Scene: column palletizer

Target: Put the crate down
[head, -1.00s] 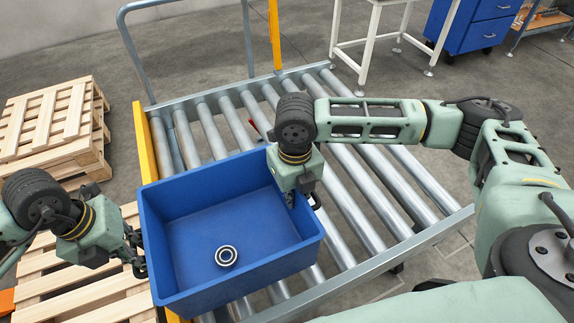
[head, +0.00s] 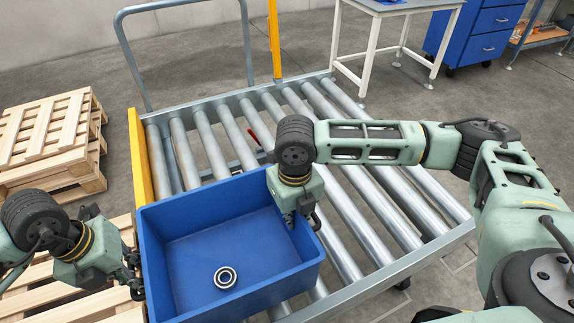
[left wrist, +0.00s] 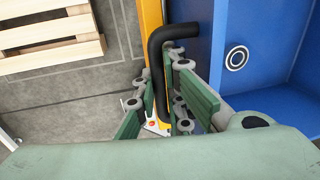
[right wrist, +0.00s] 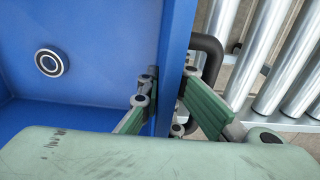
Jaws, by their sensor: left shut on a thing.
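The blue crate (head: 205,222) is over the near left part of the roller conveyor (head: 385,212), with a bearing ring (head: 225,277) on its floor. Whether its underside touches the rollers is hidden. My left gripper (head: 138,277) is at the crate's left side; in the left wrist view it is shut on the black handle (left wrist: 159,75). My right gripper (head: 303,215) is at the right wall. In the right wrist view its fingers lie on both sides of that wall, near the right handle (right wrist: 210,58); whether they press on it is unclear.
Wooden pallets (head: 50,130) stand left of the conveyor, with another pallet (head: 105,308) below my left arm. A yellow side rail (head: 139,160) edges the conveyor's left. A white-legged table (head: 372,45) and blue drawer cabinet (head: 487,35) stand behind. The conveyor's right rollers are free.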

